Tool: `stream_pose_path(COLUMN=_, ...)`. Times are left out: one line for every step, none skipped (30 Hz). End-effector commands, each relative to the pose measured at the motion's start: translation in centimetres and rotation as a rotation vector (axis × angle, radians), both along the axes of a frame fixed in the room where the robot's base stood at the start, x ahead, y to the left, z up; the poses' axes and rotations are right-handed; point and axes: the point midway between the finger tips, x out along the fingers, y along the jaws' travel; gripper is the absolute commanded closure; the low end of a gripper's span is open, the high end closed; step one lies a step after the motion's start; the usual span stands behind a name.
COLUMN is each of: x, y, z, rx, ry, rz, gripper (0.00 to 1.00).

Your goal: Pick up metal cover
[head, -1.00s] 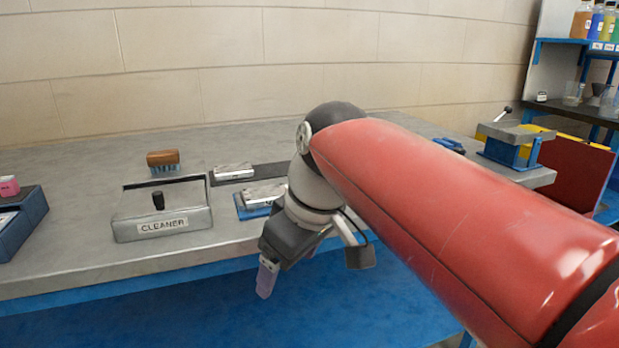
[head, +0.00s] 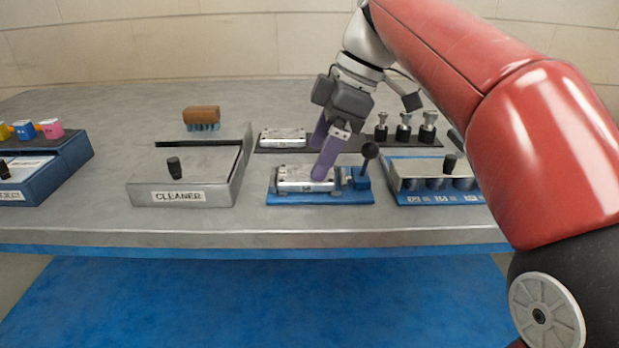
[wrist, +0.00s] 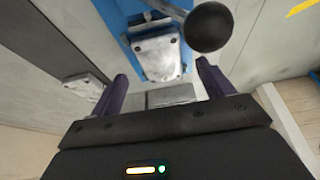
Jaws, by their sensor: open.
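A silver metal cover (head: 293,182) lies in a blue fixture (head: 285,199) near the bench's front edge. It also shows in the wrist view (wrist: 158,57), beyond the fingertips. A similar metal piece (head: 282,138) sits behind it on a dark strip, and shows at the left of the wrist view (wrist: 84,86). I cannot tell which one the task means. My gripper (head: 321,161) is open and points down near the right end of the front cover. One purple finger hides part of that cover.
A black ball lever (head: 370,151) stands at the fixture's right and looms close in the wrist view (wrist: 208,27). A CLEANER box (head: 182,196) and a brush (head: 201,115) are left. A knobbed tray (head: 440,198) and several black-based posts (head: 403,133) are right.

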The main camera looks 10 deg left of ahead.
Motion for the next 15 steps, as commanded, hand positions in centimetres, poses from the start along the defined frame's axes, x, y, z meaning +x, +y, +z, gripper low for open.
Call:
stream_pose_path(x=-0.3, y=0.4, z=-1.0, rx=-0.001, ry=0.001, rz=0.002, gripper=0.20)
stream_pose_path(x=-0.3, y=0.6, z=-1.4, rx=-0.001, ry=0.002, rz=0.001, gripper=0.20)
stream_pose_path(x=-0.4, y=0.8, z=-1.9, rx=-0.001, ry=0.002, rz=0.001, gripper=0.20)
stream_pose_path(x=-0.4, y=0.9, z=-2.3, rx=-0.001, ry=0.001, rz=0.000, gripper=0.20)
stream_pose_path(x=-0.4, y=1.0, z=-2.6, rx=-0.001, ry=0.002, rz=0.000, gripper=0.20)
stream_pose_path(x=-0.4, y=1.2, z=-2.9, rx=-0.001, ry=0.000, rz=-0.001, gripper=0.20)
stream_pose_path(x=-0.4, y=1.2, z=-3.0, rx=-0.001, ry=-0.001, rz=-0.001, gripper=0.20)
stream_pose_path(x=-0.4, y=1.3, z=-3.1, rx=-0.001, ry=-0.001, rz=-0.001, gripper=0.20)
stream_pose_path(x=-0.4, y=1.3, z=-3.2, rx=-0.001, ry=0.000, rz=-0.002, gripper=0.20)
stream_pose_path(x=-0.4, y=1.3, z=-3.2, rx=-0.001, ry=0.000, rz=-0.002, gripper=0.20)
stream_pose_path(x=-0.4, y=1.3, z=-3.2, rx=-0.001, ry=0.000, rz=-0.002, gripper=0.20)
stream_pose_path(x=-0.4, y=1.3, z=-3.2, rx=-0.001, ry=0.000, rz=-0.002, gripper=0.20)
stream_pose_path(x=-0.4, y=1.3, z=-3.2, rx=-0.001, ry=0.000, rz=-0.002, gripper=0.20)
stream_pose_path(x=-0.4, y=1.3, z=-3.2, rx=-0.001, ry=0.000, rz=-0.002, gripper=0.20)
stream_pose_path(x=-0.4, y=1.3, z=-3.2, rx=-0.001, ry=0.000, rz=-0.002, gripper=0.20)
